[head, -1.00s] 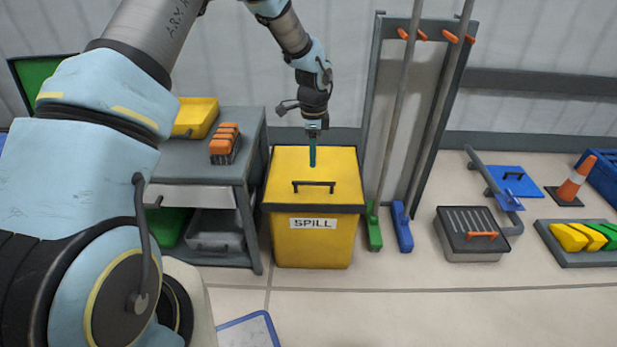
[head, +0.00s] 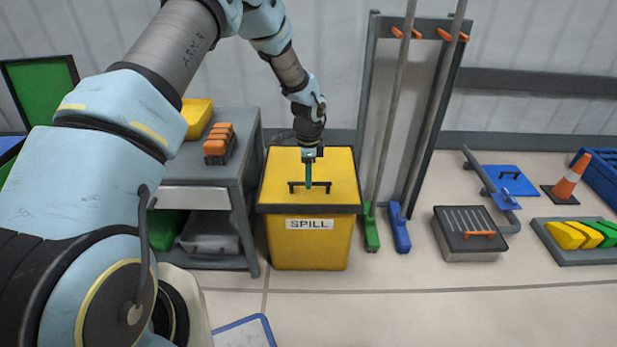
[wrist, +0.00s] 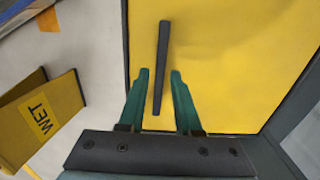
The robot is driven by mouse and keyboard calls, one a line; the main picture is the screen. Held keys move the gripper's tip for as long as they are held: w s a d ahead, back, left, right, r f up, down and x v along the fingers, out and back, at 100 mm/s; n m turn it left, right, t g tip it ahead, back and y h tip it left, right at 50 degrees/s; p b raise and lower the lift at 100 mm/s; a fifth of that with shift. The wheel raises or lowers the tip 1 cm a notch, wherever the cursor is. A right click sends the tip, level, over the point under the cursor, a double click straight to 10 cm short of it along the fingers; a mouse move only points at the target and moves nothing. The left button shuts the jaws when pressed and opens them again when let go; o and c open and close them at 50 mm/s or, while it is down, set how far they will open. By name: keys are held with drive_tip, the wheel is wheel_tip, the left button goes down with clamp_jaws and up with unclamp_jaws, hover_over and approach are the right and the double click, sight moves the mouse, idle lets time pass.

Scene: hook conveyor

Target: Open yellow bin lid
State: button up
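The yellow bin (head: 311,243) marked SPILL stands on the floor in the middle of the head view, its yellow lid (head: 280,170) closed. A dark bar handle (head: 322,187) is fixed on the lid near its front edge. My gripper (head: 308,186) points down at the handle. In the wrist view, my gripper's two green fingers (wrist: 160,74) are apart, with the handle (wrist: 163,50) in the gap between them. Neither finger clearly touches the handle. The wrist view also shows the lid (wrist: 230,60) filling much of the picture.
A grey workbench (head: 230,137) with an orange block set stands close on the left. A rack (head: 375,80) with long-handled brooms stands close on the right. A yellow WET sign (wrist: 40,122) shows in the wrist view. The floor in front is mostly clear.

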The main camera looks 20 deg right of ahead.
clamp_jaws()
idle(1.1)
